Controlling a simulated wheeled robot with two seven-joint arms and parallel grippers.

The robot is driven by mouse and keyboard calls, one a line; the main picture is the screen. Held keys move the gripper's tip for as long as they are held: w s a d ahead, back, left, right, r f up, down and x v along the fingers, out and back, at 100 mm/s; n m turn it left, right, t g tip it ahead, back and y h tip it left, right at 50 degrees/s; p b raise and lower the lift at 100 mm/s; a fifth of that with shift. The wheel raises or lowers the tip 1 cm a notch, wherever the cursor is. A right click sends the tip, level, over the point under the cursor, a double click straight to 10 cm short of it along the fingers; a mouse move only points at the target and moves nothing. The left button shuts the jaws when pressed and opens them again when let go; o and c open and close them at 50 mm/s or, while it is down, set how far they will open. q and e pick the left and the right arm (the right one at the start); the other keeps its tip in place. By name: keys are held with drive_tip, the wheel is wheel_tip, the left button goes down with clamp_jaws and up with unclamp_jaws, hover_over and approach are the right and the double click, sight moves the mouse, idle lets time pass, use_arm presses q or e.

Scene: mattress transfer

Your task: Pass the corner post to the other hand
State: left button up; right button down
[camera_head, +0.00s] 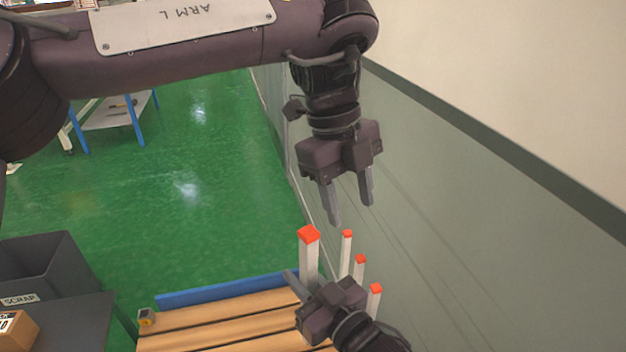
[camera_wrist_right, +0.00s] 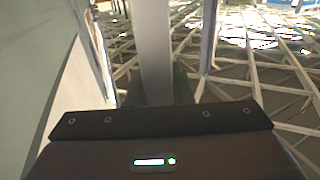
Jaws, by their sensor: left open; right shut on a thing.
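The corner post (camera_head: 309,262) is a pale upright bar with a bright orange-red cap. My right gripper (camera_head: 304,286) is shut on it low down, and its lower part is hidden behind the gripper. In the right wrist view the post (camera_wrist_right: 155,48) runs up as a grey bar from between the dark fingers (camera_wrist_right: 157,92). My left gripper (camera_head: 351,210) is open and empty, fingers pointing down. It hangs above and a little right of the post's cap, apart from it.
Several similar red-capped posts (camera_head: 347,248) stand just right of the held post, near the grey wall (camera_head: 470,220). A wooden slatted pallet (camera_head: 220,315) with a blue edge lies below. A grey scrap bin (camera_head: 45,265) stands at left. Green floor (camera_head: 200,190) is open beyond.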

sight(312, 248)
use_arm(q)
drive_tip(key=s+a+r+y, duration=0.1)
drive_tip(key=s+a+r, duration=0.1)
drive_tip(key=a+r, duration=0.1)
drive_tip(key=s+a+r+t+y, duration=0.1)
drive_tip(key=a, duration=0.1)
drive_tip(key=shift+s+r+y, duration=0.15)
drive_tip(key=shift+r+y, duration=0.1)
drive_tip(key=shift+y, duration=0.05)
use_arm(e)
drive_tip(key=shift+r, duration=0.1)
use_arm(q)
wheel_tip(312, 248, down, 12)
drive_tip(key=shift+r, duration=0.1)
clamp_jaws()
use_arm(e)
drive_tip(key=c, duration=1.2)
unclamp_jaws()
drive_tip(key=shift+s, duration=0.1)
